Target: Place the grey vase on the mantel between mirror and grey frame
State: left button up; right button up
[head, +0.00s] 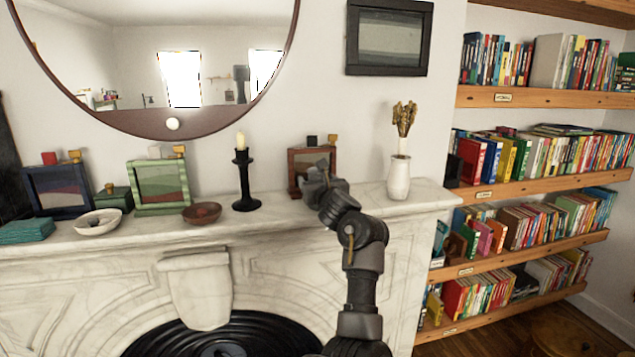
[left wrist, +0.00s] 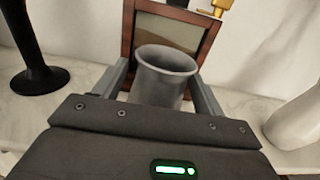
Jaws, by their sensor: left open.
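The grey vase (left wrist: 160,90) stands upright in the left wrist view, its round open mouth facing up. My left gripper (head: 318,182) is over the mantel (head: 290,222), with its open fingers on either side of the vase. Whether a finger touches the vase I cannot tell. In the head view my gripper hides most or all of the vase. The round mirror (head: 165,124) hangs on the wall at upper left. The dark grey frame (head: 388,38) hangs at upper right. My right gripper is not in view.
A brown frame (head: 297,160) stands right behind the vase. A black candlestick (head: 244,182) is to the left, and a white vase with dried stems (head: 398,178) is to the right. Bowls and more frames fill the mantel's left part. Bookshelves (head: 540,188) stand right.

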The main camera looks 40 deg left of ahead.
pick_arm(q)
jog(key=shift+r+p, duration=0.25)
jog(key=shift+p, duration=0.05)
jog(key=b+v, duration=0.3)
jog(key=v, duration=0.4)
jog(key=shift+b, duration=0.3)
jog(key=shift+s+d, duration=0.15)
jog(key=shift+d, duration=0.05)
